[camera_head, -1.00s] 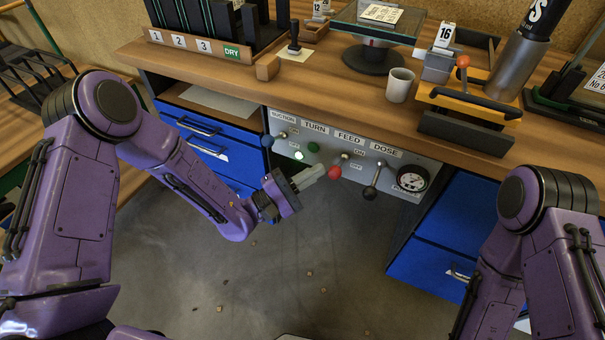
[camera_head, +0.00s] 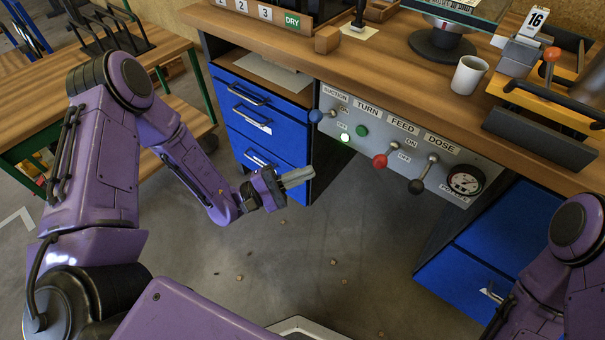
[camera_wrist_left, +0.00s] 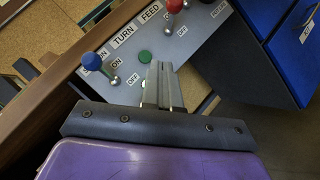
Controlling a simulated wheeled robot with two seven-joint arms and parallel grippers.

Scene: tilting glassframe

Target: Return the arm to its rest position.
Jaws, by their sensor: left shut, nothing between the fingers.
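My left arm (camera_head: 185,150) comes in from the left, and its gripper (camera_head: 298,178) is shut and empty. It hangs in the air in front of the blue drawers, apart from the control panel (camera_head: 430,160). In the left wrist view the shut fingers (camera_wrist_left: 162,85) show in front of the panel, with the blue-knobbed lever (camera_wrist_left: 92,62), the green button (camera_wrist_left: 145,56) and the red-knobbed lever (camera_wrist_left: 175,5) beyond. My right arm (camera_head: 575,240) shows only in part at the right edge; its gripper is out of view.
The wooden bench (camera_head: 390,70) holds a white mug (camera_head: 469,75) and a stamp holder (camera_head: 530,45). Blue drawers (camera_head: 262,120) stand left of the panel, and a blue cabinet (camera_head: 470,270) stands right. Small bits lie on the open grey floor (camera_head: 330,240).

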